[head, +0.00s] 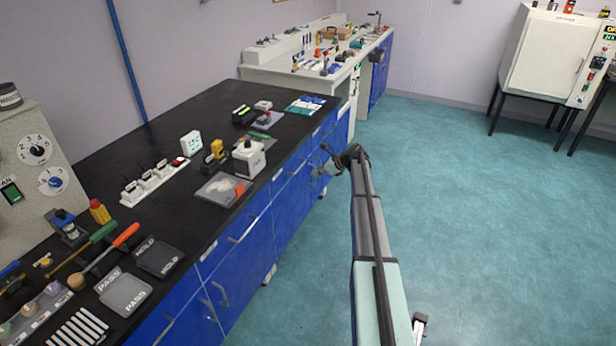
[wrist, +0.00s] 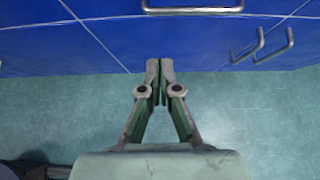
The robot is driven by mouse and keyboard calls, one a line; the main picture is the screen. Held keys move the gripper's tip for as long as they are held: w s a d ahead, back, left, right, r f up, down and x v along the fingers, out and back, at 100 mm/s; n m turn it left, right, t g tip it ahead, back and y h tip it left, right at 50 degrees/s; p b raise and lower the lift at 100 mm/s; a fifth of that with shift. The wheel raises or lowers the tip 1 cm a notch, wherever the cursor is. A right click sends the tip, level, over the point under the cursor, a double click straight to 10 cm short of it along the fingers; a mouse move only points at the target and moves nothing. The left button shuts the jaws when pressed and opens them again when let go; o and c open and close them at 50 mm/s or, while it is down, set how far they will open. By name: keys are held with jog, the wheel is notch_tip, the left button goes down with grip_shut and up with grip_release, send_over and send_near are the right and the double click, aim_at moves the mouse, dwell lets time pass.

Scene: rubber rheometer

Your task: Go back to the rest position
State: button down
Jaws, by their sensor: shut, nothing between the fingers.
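My gripper shows in the wrist view (wrist: 160,68) with its two fingertips together and nothing between them. It points at the blue cabinet front (wrist: 80,45), over the teal floor. In the head view my arm reaches away from me over the floor, to the right of the black-topped bench (head: 165,225). My gripper (head: 322,165) is at the arm's far end, near the blue drawer fronts. It is small there and partly hidden by the wrist.
Metal handles (wrist: 193,9) stick out from the cabinet front close to my gripper. Trays, tools and small devices stand on the black bench top. A second bench (head: 285,75) stands at the back and a white oven (head: 555,55) at the back right. The floor (head: 500,220) at right is clear.

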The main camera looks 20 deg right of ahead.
jog(key=s+d+r+n, duration=0.2)
jog(key=s+d+n, duration=0.1)
jog(key=s+n, duration=0.25)
jog(key=s+a+f+n+g+h, duration=0.1)
jog(key=s+a+f+n+g, duration=0.3)
jog(key=s+a+f, duration=0.55)
jog(key=s+a+f+n+g+h, duration=0.1)
jog(key=s+a+f+n, duration=0.5)
jog(key=s, duration=0.6)
jog(key=s+a+f+n+g+h, duration=0.1)
jog(key=s+a+f+n+g, duration=0.25)
jog(key=s+a+f, duration=0.5)
jog(key=s+a+f+n+g+h, duration=0.1)
jog(key=s+a+f+n+g, duration=0.1)
jog(key=s, duration=1.1)
jog(key=s+a+f+n+g+h, duration=0.1)
jog(key=s+a+n, duration=0.3)
jog(key=s, duration=0.9)
jog(key=s+a+f+n+g+h, duration=0.1)
jog(key=s+a+f+n+g, duration=0.2)
jog(key=s+a, duration=0.4)
jog(key=s, duration=0.6)
jog(key=shift+s+a+f+b, duration=0.2)
jog(key=shift+a+f+b, duration=0.1)
jog(key=shift+f+b, duration=0.05)
